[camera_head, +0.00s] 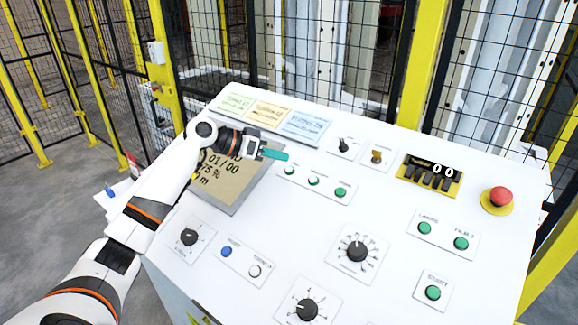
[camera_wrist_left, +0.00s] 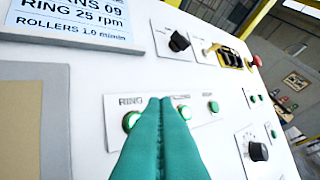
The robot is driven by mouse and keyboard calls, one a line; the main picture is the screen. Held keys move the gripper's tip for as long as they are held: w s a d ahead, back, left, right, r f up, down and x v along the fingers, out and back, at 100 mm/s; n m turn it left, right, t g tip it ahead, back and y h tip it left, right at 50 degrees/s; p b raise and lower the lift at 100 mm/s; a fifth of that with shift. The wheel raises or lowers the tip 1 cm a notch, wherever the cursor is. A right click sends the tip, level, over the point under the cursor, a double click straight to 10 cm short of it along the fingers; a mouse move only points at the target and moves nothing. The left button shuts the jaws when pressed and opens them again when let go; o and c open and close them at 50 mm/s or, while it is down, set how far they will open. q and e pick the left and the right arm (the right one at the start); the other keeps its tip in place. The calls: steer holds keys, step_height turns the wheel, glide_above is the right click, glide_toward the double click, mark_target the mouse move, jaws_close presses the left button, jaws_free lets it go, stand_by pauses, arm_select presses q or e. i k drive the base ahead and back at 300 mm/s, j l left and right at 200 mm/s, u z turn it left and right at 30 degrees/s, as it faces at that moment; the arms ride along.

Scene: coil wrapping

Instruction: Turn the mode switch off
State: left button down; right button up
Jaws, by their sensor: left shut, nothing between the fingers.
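Several rotary switches sit on the white sloped control panel (camera_head: 400,204); their labels are too small to read, so I cannot tell which is the mode switch. A small black switch (camera_head: 343,145) is at the top middle, also in the left wrist view (camera_wrist_left: 179,42). Beside it is a brass-coloured switch (camera_head: 376,156). Larger black knobs are at the left (camera_head: 189,237), middle (camera_head: 356,251) and bottom (camera_head: 307,309). My left gripper (camera_head: 274,154) has teal fingers, shut and empty, left of the small black switch. In the left wrist view its fingertips (camera_wrist_left: 165,105) overlap the row of green buttons.
Green buttons (camera_head: 313,180) lie just below the left fingertips. The display (camera_head: 232,180) is partly behind my left arm. Yellow-framed fencing (camera_head: 418,62) stands behind the panel.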

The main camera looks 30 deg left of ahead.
mark_target(343, 147)
steer(key=k+j, duration=0.75)
steer(key=j, duration=0.25)
steer(key=k+j, duration=0.4)
steer(key=j, duration=0.1)
